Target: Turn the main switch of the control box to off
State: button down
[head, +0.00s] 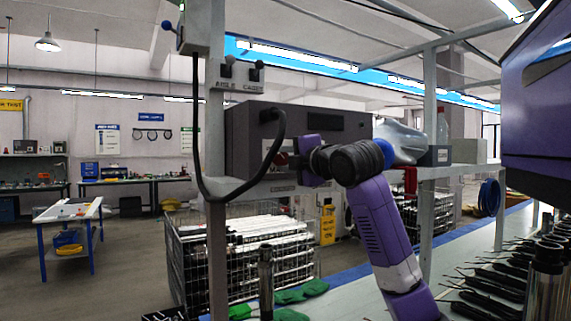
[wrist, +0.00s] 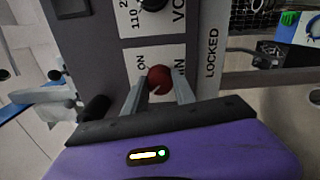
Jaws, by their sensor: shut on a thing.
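The control box (head: 248,135) is a dark grey case on a shelf in the head view. Its face also shows in the wrist view (wrist: 108,50), turned sideways. The main switch has a round red knob (wrist: 161,75) on a white label reading ON and partly MAIN; the knob also shows as a small red spot in the head view (head: 281,159). My gripper (wrist: 160,88) is shut on the knob, one finger on each side. The fingers hide part of the label. In the head view my gripper (head: 300,163) is at the box front.
A black cable (head: 199,130) loops in front of the box. A shelf post (head: 215,260) stands left of my arm. Dark tools (head: 490,290) lie on the bench at right.

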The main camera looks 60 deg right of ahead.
jog(key=shift+f+n, duration=0.1)
jog(key=shift+n, duration=0.3)
jog(key=c, duration=1)
grip_release()
jog(key=shift+s, duration=0.1)
jog(key=b+v, duration=0.2)
jog(key=v, duration=0.5)
jog(key=shift+s+a, duration=0.25)
jog(key=shift+a, duration=0.05)
